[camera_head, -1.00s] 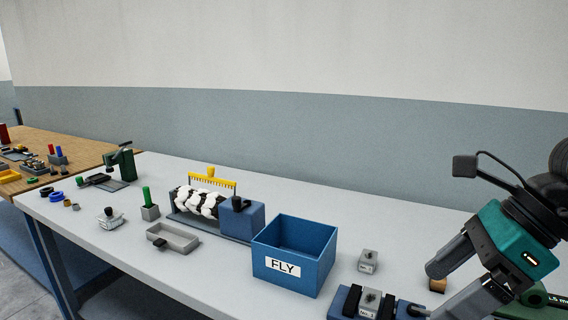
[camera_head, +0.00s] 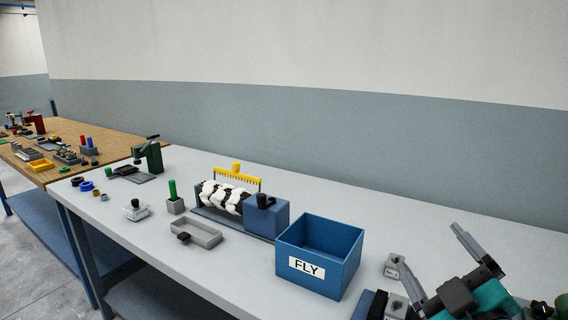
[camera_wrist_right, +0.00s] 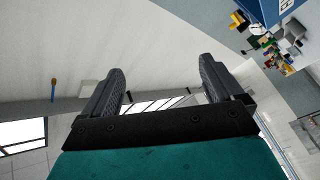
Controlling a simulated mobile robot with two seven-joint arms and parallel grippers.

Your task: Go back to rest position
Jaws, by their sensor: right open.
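My right gripper (camera_head: 432,262) is at the lower right of the head view, over the right end of the grey table (camera_head: 130,242). Its two fingers are spread apart with nothing between them. In the right wrist view the open fingers (camera_wrist_right: 160,85) point away toward the wall and windows, and the gap between them is empty. My left gripper is in neither view.
On the table stand the blue FLY box (camera_head: 345,268), a carding roller (camera_head: 225,197) with a yellow comb (camera_head: 237,180), a grey tray (camera_head: 197,233) and a green press (camera_head: 150,158). Small grey blocks (camera_head: 394,266) lie near my right gripper. A wooden table (camera_head: 95,130) stands at left.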

